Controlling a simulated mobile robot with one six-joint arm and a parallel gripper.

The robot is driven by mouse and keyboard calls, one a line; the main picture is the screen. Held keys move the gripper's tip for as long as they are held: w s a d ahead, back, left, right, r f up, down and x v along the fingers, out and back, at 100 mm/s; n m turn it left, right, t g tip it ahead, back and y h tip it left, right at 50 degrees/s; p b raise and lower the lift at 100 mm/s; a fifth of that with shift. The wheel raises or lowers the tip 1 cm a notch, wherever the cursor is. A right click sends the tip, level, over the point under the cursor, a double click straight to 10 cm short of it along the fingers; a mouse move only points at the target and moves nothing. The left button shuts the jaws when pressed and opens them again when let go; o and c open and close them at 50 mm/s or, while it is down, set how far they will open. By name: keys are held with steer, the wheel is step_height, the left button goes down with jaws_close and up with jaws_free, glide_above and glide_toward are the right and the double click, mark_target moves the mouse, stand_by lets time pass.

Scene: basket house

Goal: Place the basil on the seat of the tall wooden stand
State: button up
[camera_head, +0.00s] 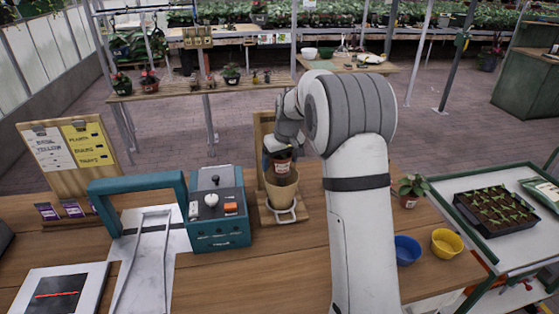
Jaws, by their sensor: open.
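My gripper (280,147) is open at the centre, seen from behind and partly hidden by my arm. A dark reddish-brown pot with a pale label (283,170) is directly below it, at the mouth of a tan tapered pot (282,190). I cannot tell whether the gripper touches the labelled pot, and no leaves show on it. A wooden stand with an upright back (258,128) and a low base (298,217) is around the tan pot. A small leafy plant in a reddish-brown pot (410,195) stands right of my arm. I cannot tell which plant is the basil.
A teal machine with knobs (218,212) and a teal-framed device (140,190) stand close on the left. Blue (407,250) and yellow (446,243) bowls sit at right, near a seedling tray (497,209). A signboard (70,155) stands far left.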

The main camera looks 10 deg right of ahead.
steer(key=b+v, duration=0.2)
steer(key=v, duration=0.9)
steer(key=shift+r, duration=0.2)
steer(key=shift+s+r, duration=0.3)
steer(key=shift+r, duration=0.15)
steer(key=s+r+m, duration=0.2)
steer(key=s, duration=1.4)
steer(key=s+f, duration=0.3)
steer(key=s, duration=0.6)
steer(key=s+a+f+m+h, duration=0.1)
steer(key=s+f, duration=0.3)
steer(key=s, duration=0.6)
steer(key=shift+s+f+t, duration=0.25)
steer(key=shift+s+t, duration=0.05)
steer(key=shift+s, duration=0.05)
steer(key=shift+a+f+b, duration=0.1)
steer(key=shift+f+b, duration=0.15)
steer(key=shift+b, duration=0.05)
